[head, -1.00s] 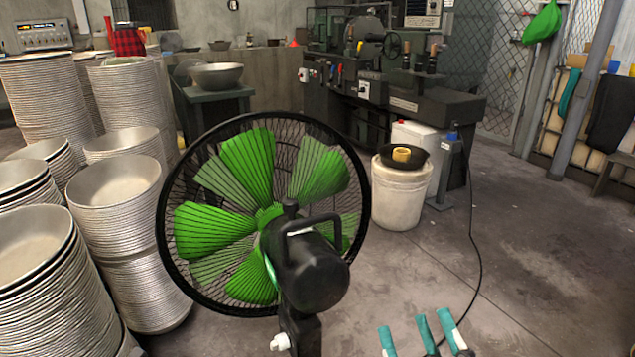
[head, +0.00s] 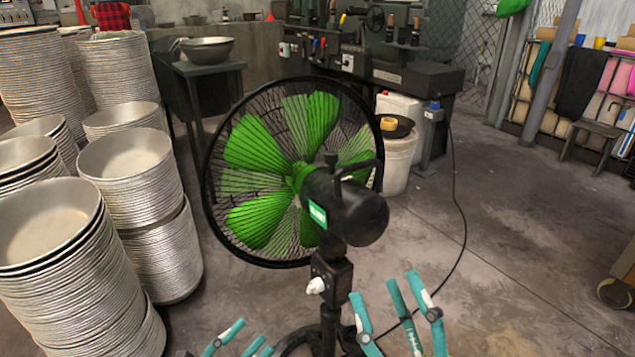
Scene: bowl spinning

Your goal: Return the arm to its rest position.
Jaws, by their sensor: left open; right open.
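My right gripper (head: 388,300) shows at the bottom centre of the head view, with teal fingers spread apart and nothing between them. It is to the right of the black stand of a green-bladed fan (head: 345,212). My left gripper (head: 245,335) shows only in part at the bottom edge, left of the fan stand; its teal fingers are apart and I see nothing held. The rest of both arms is outside the picture.
Tall stacks of metal bowls (head: 125,160) fill the left side. A bowl on a dark table (head: 207,50), a white bucket (head: 398,165) and a dark machine (head: 420,75) stand behind the fan. A black cable crosses the floor. The floor (head: 520,240) at right is mostly clear.

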